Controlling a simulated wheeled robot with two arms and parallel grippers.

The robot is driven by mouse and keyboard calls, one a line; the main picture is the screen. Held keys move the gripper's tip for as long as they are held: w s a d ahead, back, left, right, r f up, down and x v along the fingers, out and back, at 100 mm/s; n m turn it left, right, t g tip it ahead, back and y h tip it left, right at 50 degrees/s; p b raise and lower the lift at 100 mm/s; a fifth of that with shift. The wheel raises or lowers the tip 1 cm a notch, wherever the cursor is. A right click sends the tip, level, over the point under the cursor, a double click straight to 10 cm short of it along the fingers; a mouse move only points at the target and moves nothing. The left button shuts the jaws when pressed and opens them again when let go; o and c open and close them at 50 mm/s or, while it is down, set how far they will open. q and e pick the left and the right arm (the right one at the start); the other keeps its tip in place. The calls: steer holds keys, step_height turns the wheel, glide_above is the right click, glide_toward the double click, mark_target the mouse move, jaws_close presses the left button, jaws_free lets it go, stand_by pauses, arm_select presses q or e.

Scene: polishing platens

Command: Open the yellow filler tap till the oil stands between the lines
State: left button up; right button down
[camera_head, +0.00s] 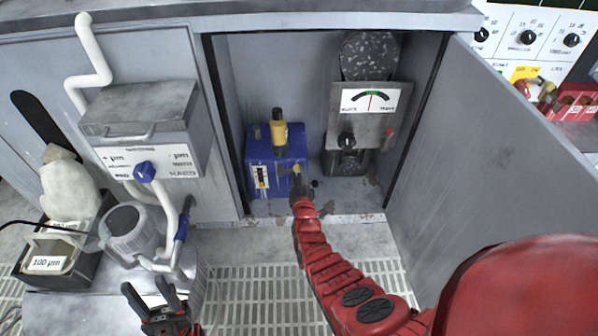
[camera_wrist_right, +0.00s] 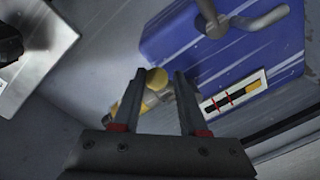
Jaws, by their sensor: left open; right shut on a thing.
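The blue oil box (camera_head: 262,150) stands in the open cabinet, with a yellow-topped filler (camera_head: 279,130) on it. It also shows in the wrist view (camera_wrist_right: 170,45). Its sight gauge (camera_head: 261,177) is on the front; in the wrist view the gauge (camera_wrist_right: 232,97) has a yellow fill at its right end and red lines across the dark part. My right gripper (camera_head: 298,190) is at the box's lower right front. In the wrist view, my right gripper (camera_wrist_right: 155,100) is shut on the yellow tap (camera_wrist_right: 157,79), partly hidden between its fingers. My left gripper (camera_head: 150,296) is open and empty, low at left.
A grey gauge unit (camera_head: 368,100) with a dial stands right of the box. The cabinet door (camera_head: 485,150) is swung open at right. A grey box with a blue knob (camera_head: 145,171), white pipes and a canister (camera_head: 128,232) stand at left. The grating floor in front is clear.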

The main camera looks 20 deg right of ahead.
steer(key=shift+w+a+r+n+p, duration=0.15)
steer(key=shift+a+r+n, duration=0.1)
steer(key=shift+a, duration=0.15)
steer(key=shift+w+a+r+n+p, duration=0.15)
steer(key=shift+a+r, duration=0.1)
steer(key=shift+a, duration=0.15)
steer(key=shift+r+n, duration=0.2)
steer(key=shift+n, duration=0.2)
steer(key=shift+a+r+n+p, duration=0.1)
steer(key=shift+a+n+p, duration=0.1)
steer(key=shift+n+p, duration=0.2)
steer(key=c, duration=0.7)
jaws_free()
steer(key=o, duration=0.3)
steer(key=shift+o, duration=0.2)
steer(key=shift+d, duration=0.15)
steer(key=shift+s+d, duration=0.15)
steer(key=shift+d, duration=0.05)
